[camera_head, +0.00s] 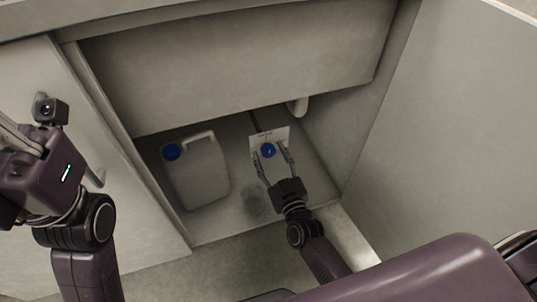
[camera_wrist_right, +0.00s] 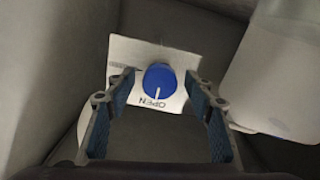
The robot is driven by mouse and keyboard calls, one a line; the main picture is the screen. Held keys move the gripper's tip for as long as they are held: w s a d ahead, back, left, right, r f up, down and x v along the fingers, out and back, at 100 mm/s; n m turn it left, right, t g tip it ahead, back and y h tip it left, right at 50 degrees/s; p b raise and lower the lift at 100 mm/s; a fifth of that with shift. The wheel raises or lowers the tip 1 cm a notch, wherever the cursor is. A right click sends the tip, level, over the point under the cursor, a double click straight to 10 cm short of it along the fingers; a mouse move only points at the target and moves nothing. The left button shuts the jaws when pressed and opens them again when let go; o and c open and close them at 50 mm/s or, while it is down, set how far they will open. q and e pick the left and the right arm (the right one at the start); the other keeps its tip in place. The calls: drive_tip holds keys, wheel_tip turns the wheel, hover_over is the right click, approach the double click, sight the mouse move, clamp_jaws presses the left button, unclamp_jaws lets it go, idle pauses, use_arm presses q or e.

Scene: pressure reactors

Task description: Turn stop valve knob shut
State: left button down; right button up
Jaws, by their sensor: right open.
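The stop valve knob (camera_head: 267,150) is a round blue knob on a white plate (camera_head: 282,135) low inside an open cabinet. In the right wrist view the knob (camera_wrist_right: 159,79) has a white pointer line aimed at the word OPEN, which appears upside down. My right gripper (camera_head: 272,153) is open, with one finger on each side of the knob. In the wrist view its fingers (camera_wrist_right: 165,95) are spread wide and show gaps to the knob on both sides. My left gripper is at the left edge of the head view, its fingertips cut off.
A white jug (camera_head: 200,172) with a blue cap stands left of the knob inside the cabinet. A round translucent thing (camera_head: 254,198) is on the cabinet floor near my right wrist. The cabinet side wall (camera_head: 335,110) is close on the right.

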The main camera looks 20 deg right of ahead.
drive_tip(key=shift+w, duration=0.65)
drive_tip(key=c, duration=1.2)
drive_tip(key=shift+r, duration=0.1)
